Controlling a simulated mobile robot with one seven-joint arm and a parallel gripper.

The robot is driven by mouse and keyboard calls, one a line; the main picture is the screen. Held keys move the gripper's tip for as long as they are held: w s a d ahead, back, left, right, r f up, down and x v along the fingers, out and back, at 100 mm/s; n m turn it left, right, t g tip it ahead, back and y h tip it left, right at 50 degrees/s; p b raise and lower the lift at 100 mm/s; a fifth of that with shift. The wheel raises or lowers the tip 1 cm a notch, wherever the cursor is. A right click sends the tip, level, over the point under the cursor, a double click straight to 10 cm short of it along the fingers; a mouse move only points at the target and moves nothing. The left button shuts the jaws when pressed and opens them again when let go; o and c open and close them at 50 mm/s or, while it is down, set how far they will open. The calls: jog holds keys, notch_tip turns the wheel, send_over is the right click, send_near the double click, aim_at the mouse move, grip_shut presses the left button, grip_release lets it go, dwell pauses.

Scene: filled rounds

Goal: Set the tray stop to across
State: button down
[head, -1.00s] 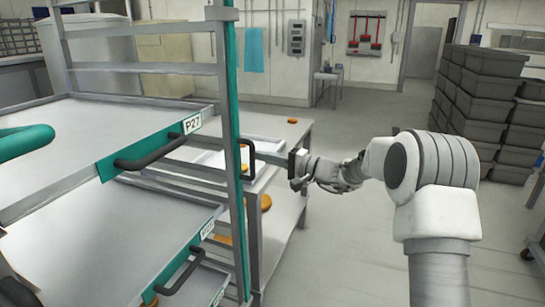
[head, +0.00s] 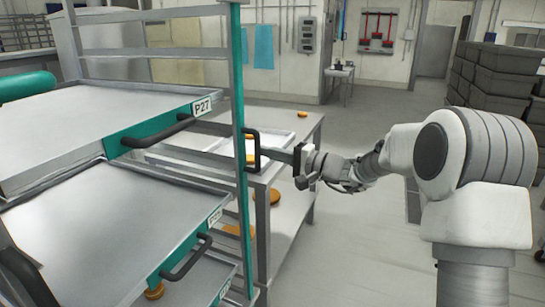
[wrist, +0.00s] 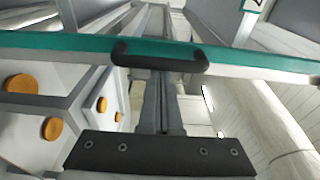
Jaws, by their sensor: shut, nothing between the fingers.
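A teal upright bar (head: 239,100) stands at the front corner of the rack, with a black loop handle (head: 256,150) on it. I take this bar for the tray stop, though no label on it shows. In the wrist view the teal bar (wrist: 255,60) crosses the picture with the black handle (wrist: 160,58) at its middle. My gripper (head: 268,154) is shut and empty, just right of the handle. In the wrist view the fingertips (wrist: 160,80) point at the handle; I cannot tell whether they touch it.
Two large trays with teal fronts and black handles sit in the rack, the upper one labelled P27 (head: 202,106). A table (head: 305,135) with orange rounds stands behind the bar. Grey crates (head: 495,80) are stacked at the right. Floor between is open.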

jog(key=shift+s+a+f+b, duration=0.1)
jog(key=shift+s+a+b, duration=0.2)
jog(key=shift+s+b, duration=0.25)
jog(key=shift+s+a+b, duration=0.25)
jog(key=shift+s+b, duration=0.05)
jog(key=shift+s, duration=0.45)
